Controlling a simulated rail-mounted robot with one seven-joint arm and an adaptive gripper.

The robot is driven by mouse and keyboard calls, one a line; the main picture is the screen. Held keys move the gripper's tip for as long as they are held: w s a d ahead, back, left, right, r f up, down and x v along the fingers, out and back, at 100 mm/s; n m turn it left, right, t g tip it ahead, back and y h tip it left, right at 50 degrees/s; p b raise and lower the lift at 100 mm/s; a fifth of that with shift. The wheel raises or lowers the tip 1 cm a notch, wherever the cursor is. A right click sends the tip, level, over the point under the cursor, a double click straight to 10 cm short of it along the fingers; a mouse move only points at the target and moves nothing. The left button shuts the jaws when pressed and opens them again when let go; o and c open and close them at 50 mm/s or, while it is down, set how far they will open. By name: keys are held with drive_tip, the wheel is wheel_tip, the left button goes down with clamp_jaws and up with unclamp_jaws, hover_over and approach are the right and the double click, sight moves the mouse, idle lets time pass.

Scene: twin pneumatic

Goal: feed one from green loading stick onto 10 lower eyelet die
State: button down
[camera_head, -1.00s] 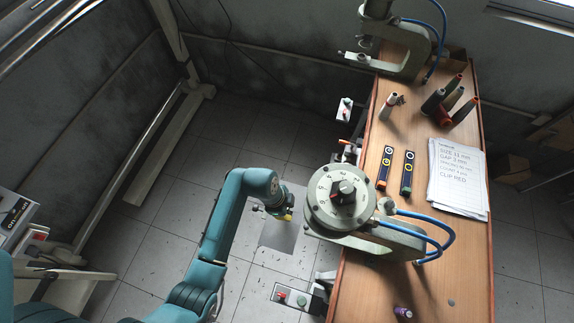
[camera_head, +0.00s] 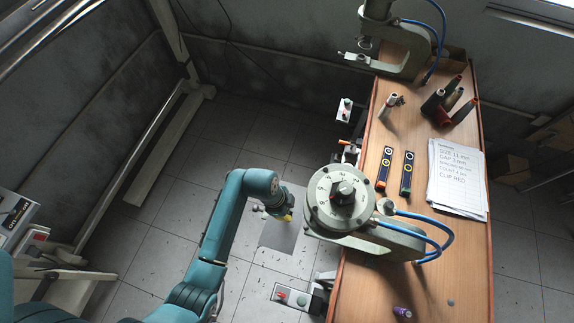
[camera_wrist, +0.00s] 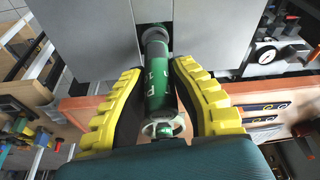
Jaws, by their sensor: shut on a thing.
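In the wrist view, a green stick (camera_wrist: 160,88) with white lettering lies between the two yellow-padded fingers of my gripper (camera_wrist: 157,66), which is shut on it. Its round grey far end points toward a dark gap between grey metal faces (camera_wrist: 100,40). A pale ring-like part shows at its near end. In the head view, my gripper (camera_head: 286,213) is beside the near press (camera_head: 340,198), just left of its dialled head, and the stick cannot be made out. I cannot make out the lower eyelet die or any eyelet on the stick.
A second press (camera_head: 398,57) stands at the far end. A button box (camera_head: 292,299) is at the lower middle.

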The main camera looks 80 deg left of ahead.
drive_tip(key=shift+f, duration=0.55)
idle(1.4)
wheel_tip(320, 180, up, 6)
drive_tip(key=p, duration=0.5)
drive_tip(key=shift+r, duration=0.15)
